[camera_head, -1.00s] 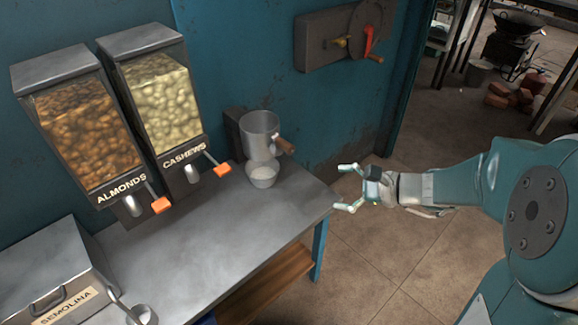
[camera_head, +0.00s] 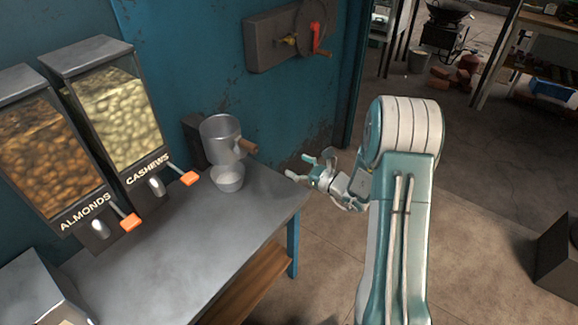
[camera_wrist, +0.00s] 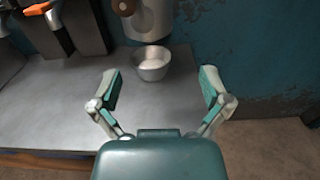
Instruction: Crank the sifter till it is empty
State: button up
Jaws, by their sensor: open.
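The sifter (camera_head: 219,138) is a grey metal cup mounted on a dark bracket at the right end of the counter, against the blue wall. Its wooden crank knob (camera_head: 248,146) sticks out on its right side; the knob also shows at the top of the wrist view (camera_wrist: 124,7). A small metal bowl (camera_head: 228,179) with white contents stands on the counter below the sifter. It shows in the wrist view (camera_wrist: 152,65) ahead of the fingers. My gripper (camera_head: 305,168) is open and empty, to the right of the knob and apart from it. The sifter's inside cannot be made out.
The metal counter (camera_head: 180,235) is clear in front of the bowl. Almond (camera_head: 40,150) and cashew (camera_head: 115,115) dispensers with orange levers hang at left. A wall-mounted wheel with a red handle (camera_head: 316,38) is above right. Open floor lies right of the counter.

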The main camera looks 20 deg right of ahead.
notch_tip(320, 180, down, 2)
send_near(256, 151)
jog(key=x, duration=1.2)
jog(key=shift+w, duration=0.15)
dwell(0.7)
jog(key=c, duration=1.2)
jog(key=shift+c, duration=0.2)
